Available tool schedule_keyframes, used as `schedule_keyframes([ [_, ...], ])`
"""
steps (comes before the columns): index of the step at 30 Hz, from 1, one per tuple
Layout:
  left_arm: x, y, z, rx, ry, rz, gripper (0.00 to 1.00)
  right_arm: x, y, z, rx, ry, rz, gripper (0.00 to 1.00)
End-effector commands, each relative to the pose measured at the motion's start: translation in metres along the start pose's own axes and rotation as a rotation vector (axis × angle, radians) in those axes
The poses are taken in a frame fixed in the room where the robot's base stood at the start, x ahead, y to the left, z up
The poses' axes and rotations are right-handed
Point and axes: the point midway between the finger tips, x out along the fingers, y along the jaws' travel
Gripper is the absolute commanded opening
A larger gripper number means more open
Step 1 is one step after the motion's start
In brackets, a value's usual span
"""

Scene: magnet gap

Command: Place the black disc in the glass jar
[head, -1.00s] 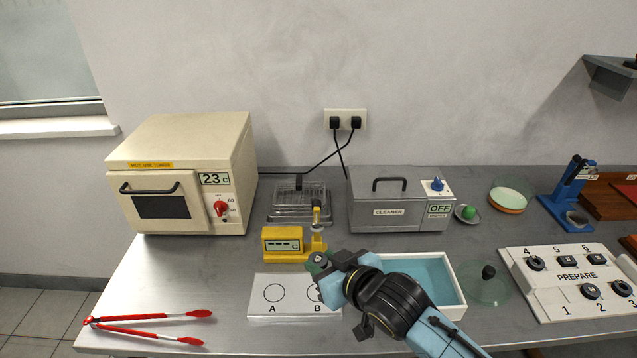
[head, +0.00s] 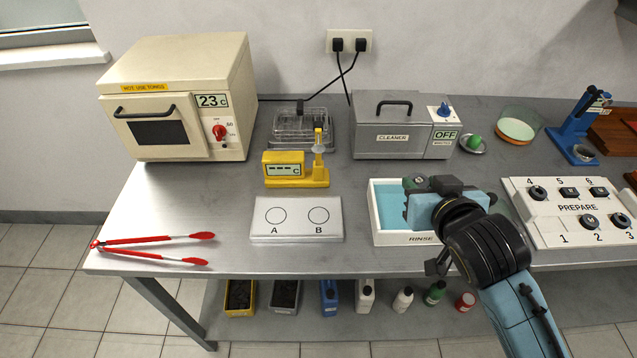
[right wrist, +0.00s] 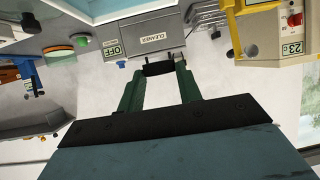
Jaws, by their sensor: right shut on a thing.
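My right gripper (head: 412,186) is above the left part of the white rinse tray. Its fingertips are partly hidden by its own body in the head view. In the right wrist view its green fingers are shut on the black disc (right wrist: 158,68), which shows edge-on between the tips. The disc cannot be made out in the head view. The glass jar (head: 517,124) stands open at the back right, with a pale top layer and orange below. It also shows in the right wrist view (right wrist: 58,52). My left gripper is not in view.
The rinse tray (head: 404,239) holds blue liquid. The grey cleaner (head: 403,140), a green knob on a dish (head: 474,143) and a blue stand (head: 578,130) are near the jar. The PREPARE panel (head: 535,215) lies at right. The A/B plate (head: 296,230) is empty.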

Motion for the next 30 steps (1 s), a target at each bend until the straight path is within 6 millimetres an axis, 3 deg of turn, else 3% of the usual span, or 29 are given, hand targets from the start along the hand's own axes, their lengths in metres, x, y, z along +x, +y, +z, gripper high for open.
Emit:
schedule_keyframes([
  [9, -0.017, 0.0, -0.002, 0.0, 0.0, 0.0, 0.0, 0.052, -0.117, 0.002, -0.162, 0.003, -0.337, 0.11],
  [12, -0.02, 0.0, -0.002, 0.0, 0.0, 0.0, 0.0, 0.061, -0.141, 0.007, -0.199, 0.002, -0.409, 0.11],
  [18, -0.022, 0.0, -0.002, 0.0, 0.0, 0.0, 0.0, 0.069, -0.162, 0.015, -0.232, 0.0, -0.47, 0.11],
  [26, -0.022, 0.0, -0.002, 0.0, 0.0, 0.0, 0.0, 0.069, -0.163, 0.015, -0.232, 0.001, -0.473, 0.11],
  [30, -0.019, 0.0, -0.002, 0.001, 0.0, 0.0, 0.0, 0.075, -0.162, 0.029, -0.233, -0.003, -0.471, 0.11],
])
